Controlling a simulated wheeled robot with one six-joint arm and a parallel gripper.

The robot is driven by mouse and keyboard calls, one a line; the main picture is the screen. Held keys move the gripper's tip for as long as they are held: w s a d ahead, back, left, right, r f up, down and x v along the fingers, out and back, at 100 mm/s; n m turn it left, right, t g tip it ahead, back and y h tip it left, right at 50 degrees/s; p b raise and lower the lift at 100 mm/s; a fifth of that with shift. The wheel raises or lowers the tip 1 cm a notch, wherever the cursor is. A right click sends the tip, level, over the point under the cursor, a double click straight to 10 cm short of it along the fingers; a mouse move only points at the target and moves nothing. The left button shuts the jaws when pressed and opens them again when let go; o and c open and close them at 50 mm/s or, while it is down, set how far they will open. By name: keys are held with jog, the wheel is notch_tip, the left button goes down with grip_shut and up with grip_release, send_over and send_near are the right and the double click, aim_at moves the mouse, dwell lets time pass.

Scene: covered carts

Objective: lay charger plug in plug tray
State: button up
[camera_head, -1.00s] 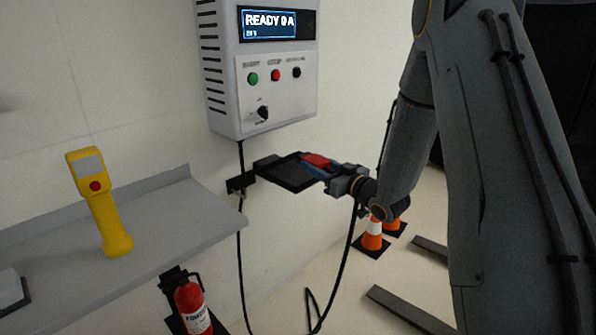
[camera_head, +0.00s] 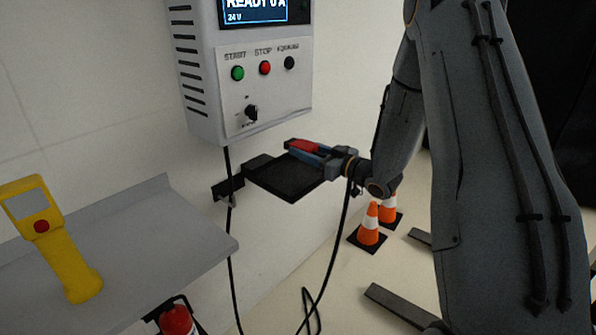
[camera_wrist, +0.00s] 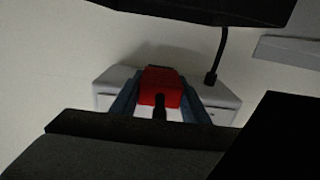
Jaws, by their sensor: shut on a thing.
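My gripper (camera_head: 306,153) is shut on the red charger plug (camera_head: 303,145), which has a black cable hanging down from it. The plug is at the far right edge of the black plug tray (camera_head: 284,180) and appears a little above it; the exact gap cannot be told. The tray is flat, looks empty and is fixed to the wall by a black bracket (camera_head: 228,188). In the wrist view, the red plug (camera_wrist: 160,88) sits between the two blue-grey fingers, its dark cable end toward the camera.
The charger box (camera_head: 262,90) hangs on the wall above the tray. A grey shelf (camera_head: 150,235) with a yellow handheld device (camera_head: 55,240) is at left, above a red extinguisher (camera_head: 178,320). Orange cones (camera_head: 369,225) stand on the floor. The cable trails below.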

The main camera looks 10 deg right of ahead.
jog(key=f, duration=0.3)
jog(key=shift+d+f, duration=0.15)
jog(key=shift+d, duration=0.15)
jog(key=shift+f+p, duration=0.65)
jog(key=shift+f, duration=1.55)
jog(key=shift+f, duration=0.15)
